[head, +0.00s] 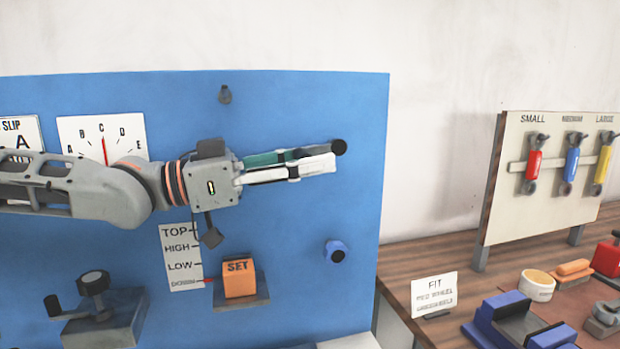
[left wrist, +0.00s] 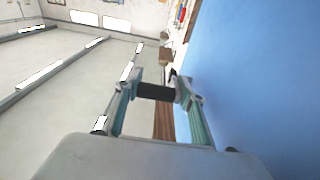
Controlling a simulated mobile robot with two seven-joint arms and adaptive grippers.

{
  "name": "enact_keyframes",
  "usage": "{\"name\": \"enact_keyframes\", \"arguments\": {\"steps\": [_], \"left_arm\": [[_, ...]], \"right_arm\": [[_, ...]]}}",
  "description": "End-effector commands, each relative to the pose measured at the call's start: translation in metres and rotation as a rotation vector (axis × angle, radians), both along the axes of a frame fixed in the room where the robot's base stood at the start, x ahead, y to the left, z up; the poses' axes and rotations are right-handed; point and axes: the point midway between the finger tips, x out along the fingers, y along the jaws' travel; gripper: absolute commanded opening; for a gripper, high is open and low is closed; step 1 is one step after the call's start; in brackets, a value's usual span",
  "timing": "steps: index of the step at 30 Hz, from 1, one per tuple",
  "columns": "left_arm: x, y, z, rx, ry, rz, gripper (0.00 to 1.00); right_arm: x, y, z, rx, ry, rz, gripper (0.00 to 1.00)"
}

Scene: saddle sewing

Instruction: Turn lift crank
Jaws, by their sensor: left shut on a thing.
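My left gripper (head: 325,158) reaches across the front of the blue panel (head: 290,110), its fingers pointing right. It is shut on a black cylindrical handle (head: 339,147) near the panel's right side. The left wrist view shows this handle (left wrist: 155,92) between the fingertips of the left gripper (left wrist: 157,88). What the handle joins to is hidden, so I cannot tell if it is the lift crank's. A height scale (head: 180,255) reads TOP, HIGH, LOW, DOWN, with a red mark at DOWN. My right gripper is not in view.
A dial (head: 103,136) is partly behind my arm. At right, a wooden table (head: 430,258) holds a tool board (head: 510,200) and several parts.

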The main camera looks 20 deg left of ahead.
Motion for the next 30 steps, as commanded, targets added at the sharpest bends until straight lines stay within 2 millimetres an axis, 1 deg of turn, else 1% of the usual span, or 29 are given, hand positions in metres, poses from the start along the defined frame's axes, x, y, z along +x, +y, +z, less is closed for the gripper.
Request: {"name": "enact_keyframes", "arguments": {"steps": [1, 8, 13, 16, 22, 30], "left_arm": [[-0.003, -0.005, -0.006, -0.011, -0.013, -0.015, 0.01], [-0.001, -0.006, -0.012, -0.072, -0.047, -0.016, 0.01], [0.001, -0.008, -0.018, -0.124, -0.079, -0.018, 0.01], [0.002, -0.008, -0.020, -0.158, -0.102, -0.019, 0.01], [0.001, -0.009, -0.018, -0.209, -0.141, -0.015, 0.01], [-0.002, -0.009, -0.014, -0.214, -0.153, -0.014, 0.01]], "right_arm": [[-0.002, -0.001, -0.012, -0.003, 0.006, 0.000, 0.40], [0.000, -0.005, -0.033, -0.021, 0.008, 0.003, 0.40], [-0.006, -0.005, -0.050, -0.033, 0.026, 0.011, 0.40], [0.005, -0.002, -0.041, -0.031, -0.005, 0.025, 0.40], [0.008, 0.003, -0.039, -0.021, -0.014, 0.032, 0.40], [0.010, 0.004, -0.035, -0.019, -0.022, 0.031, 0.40]]}}
